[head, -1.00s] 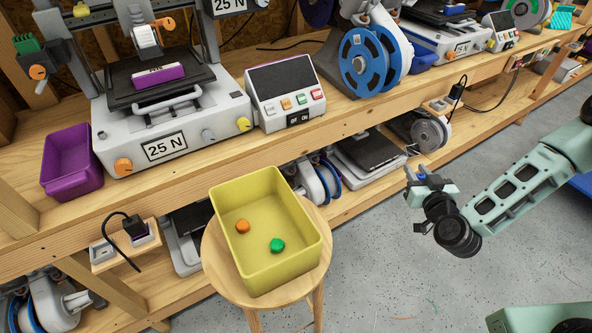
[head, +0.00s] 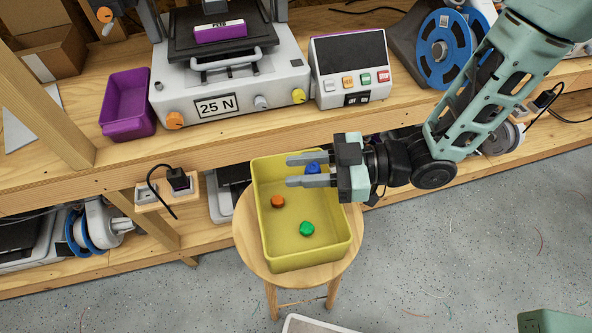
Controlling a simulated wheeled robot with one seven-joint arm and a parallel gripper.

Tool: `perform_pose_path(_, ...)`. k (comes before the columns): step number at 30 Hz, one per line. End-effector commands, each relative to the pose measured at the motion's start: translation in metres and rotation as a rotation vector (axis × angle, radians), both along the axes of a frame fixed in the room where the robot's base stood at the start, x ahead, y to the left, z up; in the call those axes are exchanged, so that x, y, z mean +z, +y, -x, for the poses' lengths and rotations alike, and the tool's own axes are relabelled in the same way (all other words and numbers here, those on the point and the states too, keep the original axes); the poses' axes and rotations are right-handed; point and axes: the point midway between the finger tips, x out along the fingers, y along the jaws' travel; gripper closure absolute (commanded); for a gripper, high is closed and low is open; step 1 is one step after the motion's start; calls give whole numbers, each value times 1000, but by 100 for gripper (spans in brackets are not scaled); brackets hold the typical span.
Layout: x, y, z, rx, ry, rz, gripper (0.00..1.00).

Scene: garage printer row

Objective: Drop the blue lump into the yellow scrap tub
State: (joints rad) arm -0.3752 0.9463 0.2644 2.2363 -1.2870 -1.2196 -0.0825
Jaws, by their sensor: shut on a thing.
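The yellow scrap tub (head: 300,262) stands on a round wooden stool, its open top facing up. My gripper (head: 289,170) is over the back part of the tub, reaching in from the right with its fingers pointing left. It is shut on the blue lump (head: 313,168), which shows between the two fingers, partly covered by them. The exact height of the lump above the tub floor cannot be told from this view. An orange lump (head: 278,202) and a green lump (head: 306,229) lie on the tub floor.
The wooden stool (head: 255,272) stands in front of the workbench. A printer (head: 240,95) marked 25 N, a control box (head: 350,70), a purple bin (head: 127,105) and a blue spool (head: 444,45) are on the bench. The grey floor to the right is open.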

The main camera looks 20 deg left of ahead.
Motion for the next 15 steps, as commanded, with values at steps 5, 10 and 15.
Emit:
perform_pose_path(5,3,7,20,81,0,0,94)
perform_pose_path(10,-7,7,21,85,1,-1,94)
perform_pose_path(15,-26,7,21,84,1,-2,94)
